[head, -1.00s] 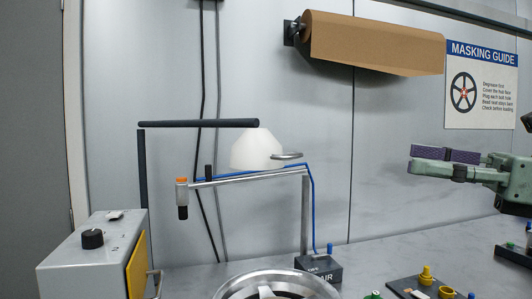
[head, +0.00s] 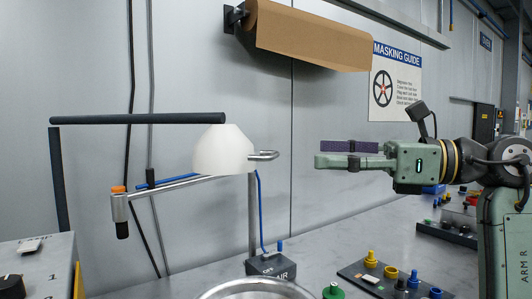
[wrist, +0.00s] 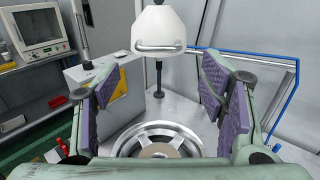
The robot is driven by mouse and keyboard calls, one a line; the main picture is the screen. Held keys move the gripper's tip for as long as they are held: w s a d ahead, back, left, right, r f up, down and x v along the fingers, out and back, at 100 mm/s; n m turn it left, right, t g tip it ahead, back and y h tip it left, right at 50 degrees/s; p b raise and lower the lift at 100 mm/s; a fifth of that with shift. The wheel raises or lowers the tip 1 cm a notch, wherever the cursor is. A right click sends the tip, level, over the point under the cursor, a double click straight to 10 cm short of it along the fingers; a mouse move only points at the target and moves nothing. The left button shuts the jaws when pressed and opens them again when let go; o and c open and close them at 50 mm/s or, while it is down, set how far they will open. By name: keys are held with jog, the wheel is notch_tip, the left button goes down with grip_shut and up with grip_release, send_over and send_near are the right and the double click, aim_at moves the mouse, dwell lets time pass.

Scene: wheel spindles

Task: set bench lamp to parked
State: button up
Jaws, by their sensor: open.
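The bench lamp has a white shade (head: 223,150) hanging from a dark horizontal arm (head: 138,119) on a dark upright post (head: 59,178). A metal loop handle (head: 263,155) sticks out from the right side of the shade. In the wrist view the shade (wrist: 158,27) is ahead at top centre, with its handle (wrist: 159,47) across its lower front. My gripper (head: 347,154) is open and empty, to the right of the handle at about its height and apart from it. Its purple-padded fingers also frame the wrist view (wrist: 158,92).
A metal wheel (head: 258,290) lies below the lamp. A silver air-line arm (head: 180,189) with a blue hose passes close to the shade, on a post from the AIR block (head: 270,266). A grey control box (head: 35,262) stands at left. Coloured plugs (head: 390,272) sit at front right.

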aim_at(277, 155)
jog(key=p+x, duration=0.2)
jog(key=x, duration=0.7)
jog(key=shift+a, duration=0.2)
